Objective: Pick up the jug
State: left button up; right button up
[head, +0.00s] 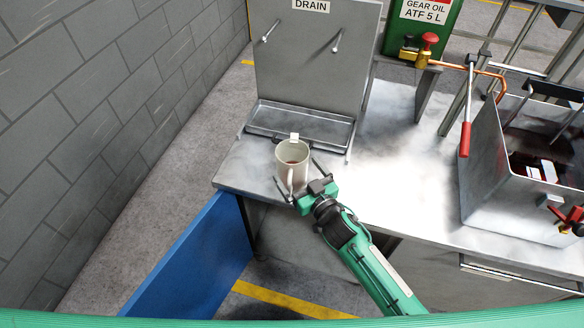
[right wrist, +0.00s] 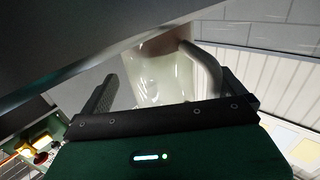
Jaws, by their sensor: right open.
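The jug (head: 292,168) is cream white with a spout at its far rim and a handle on its near side. It stands upright on the metal bench (head: 385,185), in front of the drain tray. My right gripper (head: 299,182) is open at the near side of the jug, with one finger to the left of the jug and the other to its right. In the right wrist view the jug (right wrist: 160,80) stands between the open fingers, its handle at the right; I cannot tell whether they touch it. My left gripper is not in view.
Behind the jug is a drain tray (head: 305,121) with an upright panel (head: 312,50) marked DRAIN. A metal bin (head: 500,195) and a red-handled lever (head: 466,137) stand at the right. A green gear oil can (head: 398,30) is at the back. The bench between jug and bin is clear.

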jog(key=shift+x, duration=1)
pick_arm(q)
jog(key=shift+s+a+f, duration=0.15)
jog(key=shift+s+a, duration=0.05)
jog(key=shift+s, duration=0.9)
pick_arm(e)
jog(key=c, duration=1)
jog(key=shift+c, duration=0.6)
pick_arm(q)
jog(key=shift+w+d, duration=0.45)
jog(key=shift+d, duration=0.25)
